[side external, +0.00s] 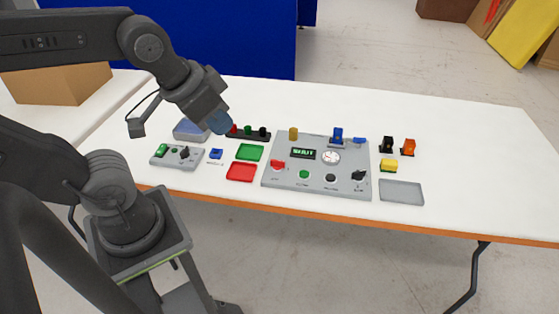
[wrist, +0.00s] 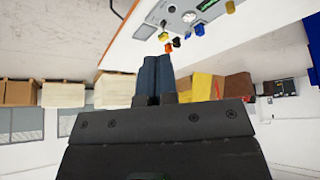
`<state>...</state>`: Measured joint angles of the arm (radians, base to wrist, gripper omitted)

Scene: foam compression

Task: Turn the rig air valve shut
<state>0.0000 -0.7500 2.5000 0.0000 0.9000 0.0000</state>
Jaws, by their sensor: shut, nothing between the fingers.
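The grey rig panel (side external: 312,187) lies on the white table, with a lit green display (side external: 303,154) and a round gauge (side external: 330,157). It carries a red handle (side external: 277,164) at left, a black knob (side external: 359,175) at front right and a blue valve-like fitting (side external: 338,134) at the back. The labels are too small to tell which one is the air valve. My gripper (side external: 218,122) is in the air, left of the panel and apart from it. In the wrist view its blue fingers (wrist: 155,72) are together and empty; part of the panel (wrist: 170,12) shows beyond them.
Left of the panel lie a small control box (side external: 170,160), a green tray (side external: 250,152), a red tray (side external: 241,172) and a black rack (side external: 248,135). To its right are black (side external: 387,145), orange (side external: 408,148) and yellow (side external: 389,166) pieces and a grey tray (side external: 401,192). The table's right end is clear.

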